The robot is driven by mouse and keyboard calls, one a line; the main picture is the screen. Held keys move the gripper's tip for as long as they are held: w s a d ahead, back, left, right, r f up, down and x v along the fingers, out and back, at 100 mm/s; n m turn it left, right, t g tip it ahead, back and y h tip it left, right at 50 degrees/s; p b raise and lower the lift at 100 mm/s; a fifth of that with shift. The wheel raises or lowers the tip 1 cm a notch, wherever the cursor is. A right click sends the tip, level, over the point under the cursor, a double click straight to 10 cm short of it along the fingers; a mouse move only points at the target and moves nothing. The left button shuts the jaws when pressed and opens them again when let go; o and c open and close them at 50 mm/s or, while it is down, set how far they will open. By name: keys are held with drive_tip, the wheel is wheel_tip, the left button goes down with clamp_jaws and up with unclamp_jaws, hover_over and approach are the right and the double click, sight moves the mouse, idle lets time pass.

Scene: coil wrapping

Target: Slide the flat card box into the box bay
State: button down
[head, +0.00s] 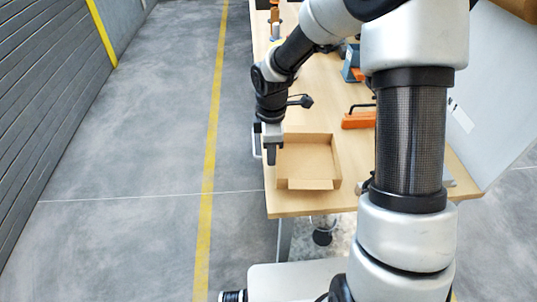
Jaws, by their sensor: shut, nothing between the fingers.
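The flat card box (308,154) lies near the front left of the wooden table (320,202) in the head view. It is shallow, brown and open on top, with its front flap folded outward. My gripper (271,159) points down at the left side of the box, by the table's left edge. Its fingers are shut and empty. I cannot tell whether they touch the box wall. I cannot make out the box bay; my arm covers much of the table's right side.
An orange tool (358,120) lies behind the box to the right, with a blue-grey item (352,64) farther back. A pale panel (495,100) stands along the right side. The table's front strip is bare. Open floor (140,150) lies to the left.

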drive_tip(key=d+p, duration=0.2)
drive_tip(key=d, duration=0.5)
drive_tip(key=d+p, duration=0.3)
drive_tip(key=d, duration=0.5)
drive_tip(key=d+p, duration=0.2)
drive_tip(key=d, duration=0.6)
drive_tip(key=shift+s, duration=0.35)
